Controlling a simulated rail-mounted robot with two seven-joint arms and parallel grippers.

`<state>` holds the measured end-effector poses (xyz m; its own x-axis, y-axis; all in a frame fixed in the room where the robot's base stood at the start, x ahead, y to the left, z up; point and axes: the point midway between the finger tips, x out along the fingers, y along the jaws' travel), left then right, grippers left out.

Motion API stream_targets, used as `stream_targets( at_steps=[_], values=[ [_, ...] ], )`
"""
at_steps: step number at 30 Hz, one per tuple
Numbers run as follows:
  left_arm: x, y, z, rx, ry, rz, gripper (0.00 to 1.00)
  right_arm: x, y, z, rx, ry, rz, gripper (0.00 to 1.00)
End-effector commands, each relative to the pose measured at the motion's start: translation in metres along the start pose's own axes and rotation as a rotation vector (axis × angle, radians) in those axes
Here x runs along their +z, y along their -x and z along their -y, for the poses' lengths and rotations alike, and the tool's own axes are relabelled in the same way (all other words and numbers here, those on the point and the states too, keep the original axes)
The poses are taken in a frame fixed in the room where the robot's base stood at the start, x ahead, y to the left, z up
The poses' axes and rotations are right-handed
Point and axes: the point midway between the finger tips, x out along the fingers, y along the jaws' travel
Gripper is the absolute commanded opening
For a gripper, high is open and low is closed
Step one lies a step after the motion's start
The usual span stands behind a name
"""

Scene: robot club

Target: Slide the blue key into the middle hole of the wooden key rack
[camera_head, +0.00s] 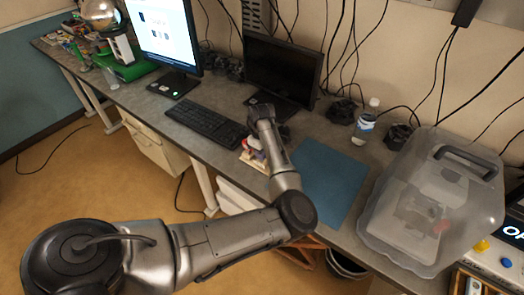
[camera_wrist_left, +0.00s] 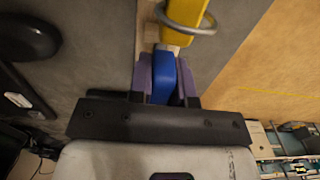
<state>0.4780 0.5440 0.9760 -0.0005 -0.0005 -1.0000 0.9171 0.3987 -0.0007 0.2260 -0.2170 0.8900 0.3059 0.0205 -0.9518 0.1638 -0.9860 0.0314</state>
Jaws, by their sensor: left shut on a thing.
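My left gripper (camera_wrist_left: 165,82) is shut on the blue key (camera_wrist_left: 164,72), which sits between its purple fingers in the left wrist view. The key's far end meets a pale wooden part of the key rack (camera_wrist_left: 147,30); I cannot tell whether it is in a hole. A yellow key (camera_wrist_left: 184,20) with a metal ring is at the rack just beyond the blue key. In the head view the wooden key rack (camera_head: 256,160) stands at the desk's front edge, partly hidden by my left wrist. My right gripper is not in view.
A keyboard (camera_head: 207,122) lies left of the rack, and a blue mat (camera_head: 330,180) lies to its right. Behind are a dark monitor (camera_head: 283,72) and a water bottle (camera_head: 366,122). A clear plastic bin (camera_head: 400,235) stands at the right. The mat is bare.

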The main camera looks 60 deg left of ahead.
Motion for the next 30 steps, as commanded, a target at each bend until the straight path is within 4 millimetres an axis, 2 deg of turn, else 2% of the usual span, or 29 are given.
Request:
stream_targets(
  at_steps=[2, 3, 11, 16, 23, 30],
  values=[
    [-0.0001, 0.0001, 0.0, 0.0, 0.0, 0.0, 0.0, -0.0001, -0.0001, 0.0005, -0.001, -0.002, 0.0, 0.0],
    [-0.0001, 0.0001, -0.0001, 0.0, 0.0, 0.0, 0.22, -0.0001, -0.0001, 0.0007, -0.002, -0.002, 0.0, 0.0],
    [-0.0001, 0.0002, -0.0001, 0.0, 0.0, 0.0, 0.47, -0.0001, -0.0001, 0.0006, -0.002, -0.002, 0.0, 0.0],
    [0.0, 0.0002, -0.0001, 0.001, 0.0, 0.0, 0.48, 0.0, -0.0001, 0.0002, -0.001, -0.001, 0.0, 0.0],
    [0.0, 0.0002, -0.0001, 0.0, 0.0, 0.0, 0.7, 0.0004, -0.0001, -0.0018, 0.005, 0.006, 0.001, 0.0],
    [0.0, 0.0005, -0.0001, 0.0, 0.0, 0.0, 0.7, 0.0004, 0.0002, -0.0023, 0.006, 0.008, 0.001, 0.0]
  ],
)
